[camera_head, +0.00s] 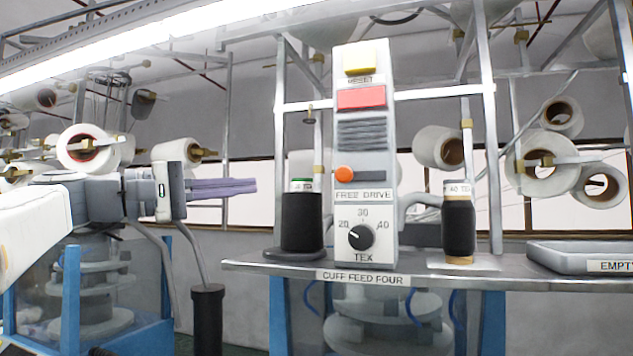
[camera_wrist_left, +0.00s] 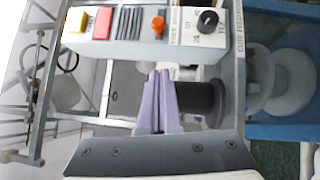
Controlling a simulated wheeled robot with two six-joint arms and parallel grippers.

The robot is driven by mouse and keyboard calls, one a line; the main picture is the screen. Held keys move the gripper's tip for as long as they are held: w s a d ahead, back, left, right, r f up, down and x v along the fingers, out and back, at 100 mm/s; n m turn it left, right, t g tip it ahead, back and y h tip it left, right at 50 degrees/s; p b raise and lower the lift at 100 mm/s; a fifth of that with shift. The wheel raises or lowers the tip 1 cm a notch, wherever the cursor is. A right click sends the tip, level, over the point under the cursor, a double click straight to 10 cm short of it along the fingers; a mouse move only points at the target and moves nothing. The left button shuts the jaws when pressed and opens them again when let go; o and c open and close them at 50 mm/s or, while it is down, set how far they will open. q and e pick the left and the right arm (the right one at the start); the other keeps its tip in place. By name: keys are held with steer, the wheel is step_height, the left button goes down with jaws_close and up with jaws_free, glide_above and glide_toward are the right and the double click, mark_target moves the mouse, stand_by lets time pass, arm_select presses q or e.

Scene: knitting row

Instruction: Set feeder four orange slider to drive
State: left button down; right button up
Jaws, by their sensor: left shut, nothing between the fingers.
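The orange slider (camera_head: 344,174) sits at the left end of its dark slot, above the FREE side of the FREE DRIVE label (camera_head: 362,195). It is on the upright feeder panel (camera_head: 362,130), whose shelf label reads CUFF FEED FOUR. The slider also shows in the left wrist view (camera_wrist_left: 158,25). My left gripper (camera_head: 254,186) has purple fingers and is shut and empty, to the left of the panel and apart from it. In the left wrist view its fingertips (camera_wrist_left: 159,74) point toward the panel's side near the slider. My right gripper is not in view.
A black yarn cone (camera_head: 300,222) stands on the shelf (camera_head: 250,266) left of the panel, near my left gripper. Another black cone (camera_head: 458,228) and an EMPTY tray (camera_head: 580,258) are to the right. The panel also has a yellow button (camera_head: 359,62), red window (camera_head: 361,97) and black dial (camera_head: 361,237).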

mark_target(351, 176)
arm_select(q)
steer(key=s+d+p+x, duration=0.1)
steer(key=s+p+x, duration=0.1)
steer(key=p+x, duration=0.5)
steer(key=x, duration=0.5)
steer(key=shift+d+r, duration=0.25)
steer(key=shift+d, duration=0.15)
steer(key=d+b, duration=0.1)
steer(key=s+d+b, duration=0.1)
steer(key=d, duration=0.1)
steer(key=s+d+b, duration=0.1)
steer(key=d, duration=0.1)
steer(key=shift+d+f+b, duration=0.1)
steer(key=shift+f+b, duration=0.1)
steer(key=shift+b, duration=0.15)
steer(key=shift+d+r, duration=0.1)
steer(key=shift+d, duration=0.05)
steer(key=shift+r, duration=0.1)
